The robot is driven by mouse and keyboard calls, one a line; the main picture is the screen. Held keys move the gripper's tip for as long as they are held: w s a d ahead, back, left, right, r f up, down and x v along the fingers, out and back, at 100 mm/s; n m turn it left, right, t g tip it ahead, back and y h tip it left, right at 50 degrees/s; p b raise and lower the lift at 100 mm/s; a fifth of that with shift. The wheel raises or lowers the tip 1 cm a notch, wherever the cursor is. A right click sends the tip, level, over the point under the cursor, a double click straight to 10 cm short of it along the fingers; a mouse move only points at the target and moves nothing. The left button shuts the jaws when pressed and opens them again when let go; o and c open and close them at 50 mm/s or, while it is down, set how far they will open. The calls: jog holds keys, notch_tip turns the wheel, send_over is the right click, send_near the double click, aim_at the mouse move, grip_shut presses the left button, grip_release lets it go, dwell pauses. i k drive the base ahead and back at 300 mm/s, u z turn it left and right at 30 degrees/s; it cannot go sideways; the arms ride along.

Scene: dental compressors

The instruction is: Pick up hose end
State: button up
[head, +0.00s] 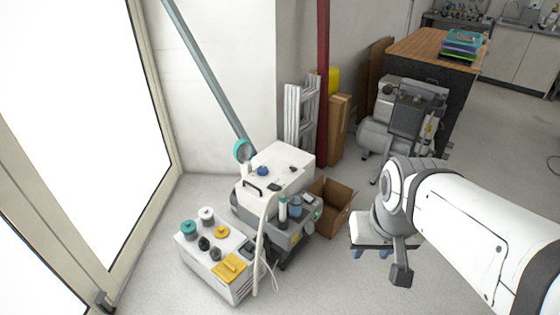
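A pale hose (261,240) hangs down the front of the white-topped machine (280,165) and reaches toward the floor by the white box. Its lower end (255,291) is small, and I cannot make out its detail. My gripper (371,253) is at the right, below my wrist, well apart from the hose. Its pale body is partly hidden by the wrist. Two blue fingertips show apart with nothing visible between them.
A white box (215,262) with coloured knobs stands at the machine's front left. An open cardboard box (335,205) lies to its right. A grey compressor (405,110) and wood-topped bench (430,45) stand behind.

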aim_at(282, 202)
jog(key=i, duration=1)
jog(key=u, duration=0.05)
